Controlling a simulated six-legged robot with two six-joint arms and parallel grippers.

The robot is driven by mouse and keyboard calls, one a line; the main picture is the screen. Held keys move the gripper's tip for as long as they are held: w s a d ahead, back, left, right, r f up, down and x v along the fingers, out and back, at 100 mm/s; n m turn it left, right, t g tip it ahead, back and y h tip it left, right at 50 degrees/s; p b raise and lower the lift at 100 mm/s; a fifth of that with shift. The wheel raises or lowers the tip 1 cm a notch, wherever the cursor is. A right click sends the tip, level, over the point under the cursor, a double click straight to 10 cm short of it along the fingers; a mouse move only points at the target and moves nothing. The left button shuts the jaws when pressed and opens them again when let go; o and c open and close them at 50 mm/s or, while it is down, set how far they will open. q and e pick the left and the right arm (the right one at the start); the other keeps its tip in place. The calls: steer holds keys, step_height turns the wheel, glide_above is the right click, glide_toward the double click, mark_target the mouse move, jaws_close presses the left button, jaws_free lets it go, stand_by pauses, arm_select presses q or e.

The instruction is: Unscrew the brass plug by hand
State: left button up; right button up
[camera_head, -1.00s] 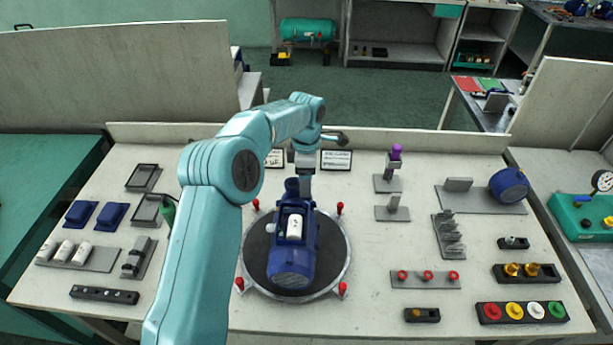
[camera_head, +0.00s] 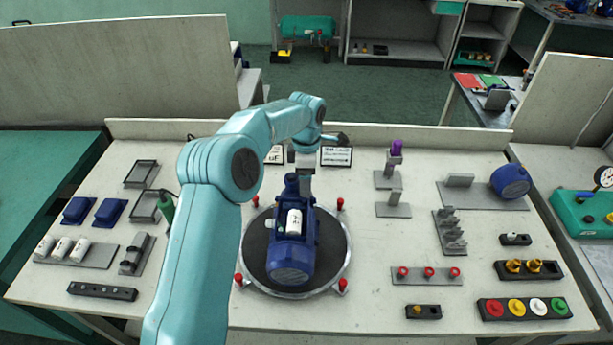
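The blue pump with its motor (camera_head: 290,262) lies on the round turntable (camera_head: 335,275) at the centre of the bench. I cannot make out a brass plug on the pump. My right gripper is out of view.
A black block with brass fittings (camera_head: 514,265) and a small black holder with a brass-coloured piece (camera_head: 417,310) are at the right. Red knobs (camera_head: 340,203) ring the turntable. Two small signs (camera_head: 336,156) stand behind the pump. Grey stands (camera_head: 388,180) are to its right.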

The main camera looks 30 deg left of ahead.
arm_select(q)
steer(key=shift+c, duration=0.3)
jaws_close()
steer(key=shift+n, duration=1.4)
steer(key=n+b, duration=0.1)
steer(key=n, duration=0.1)
steer(key=shift+n, duration=0.4)
steer(key=shift+f+n, duration=0.1)
steer(key=shift+n, duration=1.4)
